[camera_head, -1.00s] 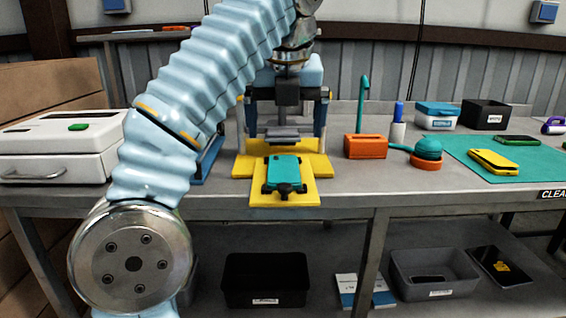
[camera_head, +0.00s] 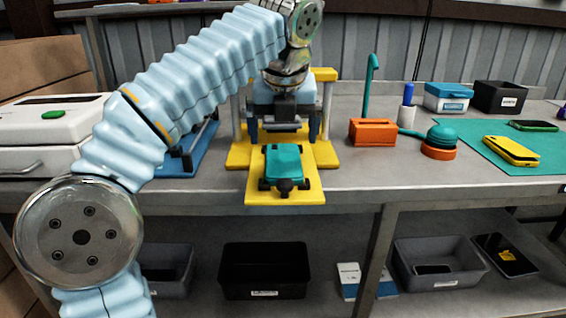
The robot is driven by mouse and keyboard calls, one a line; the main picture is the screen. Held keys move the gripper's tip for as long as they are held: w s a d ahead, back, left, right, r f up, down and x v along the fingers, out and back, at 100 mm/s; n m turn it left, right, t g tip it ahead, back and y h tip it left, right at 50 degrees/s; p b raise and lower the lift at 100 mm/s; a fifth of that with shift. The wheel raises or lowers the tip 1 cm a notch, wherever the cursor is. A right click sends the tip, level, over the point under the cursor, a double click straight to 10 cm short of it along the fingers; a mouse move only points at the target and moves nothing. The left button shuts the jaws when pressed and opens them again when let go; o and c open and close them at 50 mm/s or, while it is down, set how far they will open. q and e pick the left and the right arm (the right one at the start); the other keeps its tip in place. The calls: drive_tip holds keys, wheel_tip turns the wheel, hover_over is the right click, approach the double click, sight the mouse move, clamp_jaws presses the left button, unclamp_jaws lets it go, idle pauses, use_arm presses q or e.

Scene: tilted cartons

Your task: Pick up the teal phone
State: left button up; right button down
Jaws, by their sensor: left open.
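The teal phone (camera_head: 283,160) lies in a black clamp-like holder (camera_head: 284,186) on the front part of a yellow fixture (camera_head: 310,193) on the workbench. My left gripper (camera_head: 283,136) is open, with its two dark fingers spread to either side, above and behind the phone. It appears empty and apart from the phone; the exact gap is hard to judge. My left arm comes in from the left and reaches over the bench. My right gripper is not in view.
The yellow fixture's posts and top bar (camera_head: 325,75) stand around my left gripper. An orange block (camera_head: 372,132), a teal-domed orange object (camera_head: 440,141) and a yellow phone (camera_head: 511,151) on a teal mat are to the right. A white case (camera_head: 40,135) is at left.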

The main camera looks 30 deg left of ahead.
sight(283, 159)
use_arm(q)
drive_tip(key=x, duration=0.6)
drive_tip(key=shift+f, duration=0.2)
drive_tip(key=c, duration=1.2)
